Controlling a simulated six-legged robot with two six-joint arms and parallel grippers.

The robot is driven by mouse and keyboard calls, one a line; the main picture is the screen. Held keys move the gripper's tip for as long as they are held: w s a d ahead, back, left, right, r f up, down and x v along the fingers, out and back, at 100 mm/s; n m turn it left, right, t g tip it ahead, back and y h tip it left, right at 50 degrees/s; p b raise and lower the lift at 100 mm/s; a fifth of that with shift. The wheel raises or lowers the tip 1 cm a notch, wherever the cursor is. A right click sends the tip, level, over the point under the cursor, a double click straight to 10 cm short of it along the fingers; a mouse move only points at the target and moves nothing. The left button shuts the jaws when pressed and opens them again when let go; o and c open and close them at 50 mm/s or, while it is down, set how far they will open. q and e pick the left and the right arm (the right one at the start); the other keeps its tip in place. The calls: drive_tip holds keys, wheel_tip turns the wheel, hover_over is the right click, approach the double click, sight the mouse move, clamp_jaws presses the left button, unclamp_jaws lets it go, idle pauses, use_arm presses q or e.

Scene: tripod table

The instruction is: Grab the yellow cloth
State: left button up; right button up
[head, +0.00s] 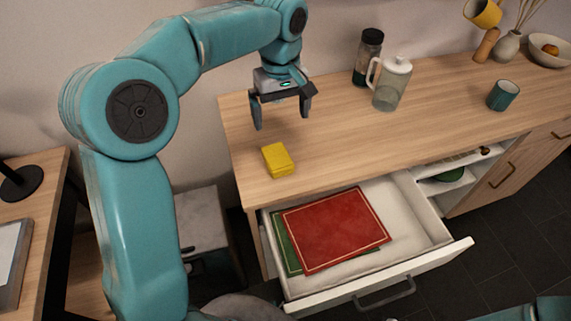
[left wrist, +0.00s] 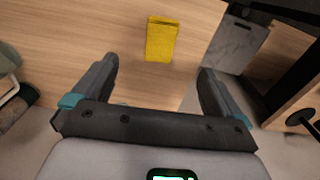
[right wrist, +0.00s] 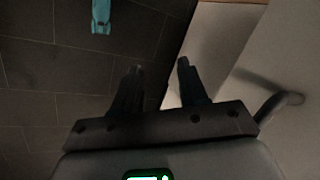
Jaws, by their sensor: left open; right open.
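The yellow cloth (head: 278,160) is a small folded block lying on the wooden counter near its left front edge. In the left wrist view the cloth (left wrist: 161,40) lies beyond my fingertips, roughly between their lines. My left gripper (head: 282,115) is open and empty, above the counter and a little behind the cloth, not touching it. It also shows in the left wrist view (left wrist: 158,75). My right gripper (right wrist: 160,68) is open and empty in the right wrist view, over dark floor tiles and beside a pale surface.
Below the cloth an open drawer (head: 420,212) holds a red book or folder (head: 335,230) on a green one (head: 285,245). A lidded pitcher (head: 391,84), dark jar (head: 368,58) and green cup (head: 503,95) stand farther right. The counter's middle front is clear.

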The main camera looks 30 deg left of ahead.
use_arm(q)
hover_over(279, 161)
drive_tip(key=f, duration=1.1)
drive_tip(key=shift+s+d+b, duration=0.1)
drive_tip(key=shift+d+b, duration=0.2)
drive_tip(key=f, duration=0.5)
drive_tip(key=shift+w+a+f, duration=0.1)
drive_tip(key=shift+w+a, duration=0.1)
drive_tip(key=shift+a, duration=0.1)
drive_tip(key=shift+s, duration=0.1)
drive_tip(key=c, duration=1.1)
